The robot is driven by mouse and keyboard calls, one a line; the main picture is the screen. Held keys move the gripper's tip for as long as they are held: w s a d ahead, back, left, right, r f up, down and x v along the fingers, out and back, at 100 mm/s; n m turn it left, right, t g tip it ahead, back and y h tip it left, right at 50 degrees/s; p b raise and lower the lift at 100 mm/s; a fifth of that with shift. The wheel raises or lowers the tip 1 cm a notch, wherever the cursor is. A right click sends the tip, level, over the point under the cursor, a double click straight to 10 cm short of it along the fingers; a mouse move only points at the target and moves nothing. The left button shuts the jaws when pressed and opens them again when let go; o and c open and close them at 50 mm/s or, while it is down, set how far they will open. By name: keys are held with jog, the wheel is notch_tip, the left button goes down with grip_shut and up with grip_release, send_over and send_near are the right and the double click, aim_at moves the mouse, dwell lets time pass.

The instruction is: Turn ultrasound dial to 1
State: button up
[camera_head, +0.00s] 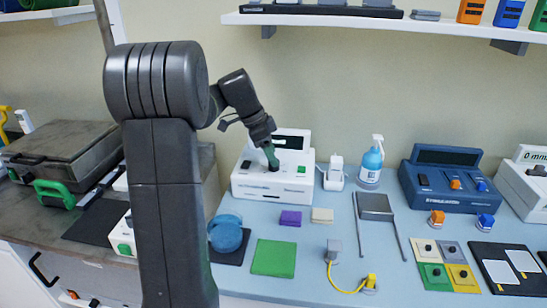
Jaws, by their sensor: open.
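The white ultrasound unit (295,183) stands on the blue table near the wall, with a dark screen at its upper back. My gripper (272,159) reaches down from above to the front panel, its greenish fingers just over or at the middle of the panel. A dark part shows right at the fingertips; it may be the dial, but the fingers cover most of it. I cannot tell whether they touch it, and the dial's mark cannot be read. The jaws are open. A small dark control (245,164) sits left of them, and a small green button (301,169) to the right.
A white dispenser (334,174) and a blue pump bottle (371,163) stand right of the unit. A blue device (440,183) is farther right. Purple (290,218) and green (273,258) blocks lie in front. A shelf (390,22) hangs above. My arm hides part of the left side.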

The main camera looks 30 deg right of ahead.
jog(key=v, duration=1.1)
jog(key=shift+r+p, duration=0.2)
jog(key=shift+p, duration=0.1)
jog(key=x, duration=1.4)
jog(key=shift+a+b, duration=0.15)
jog(key=shift+b, duration=0.2)
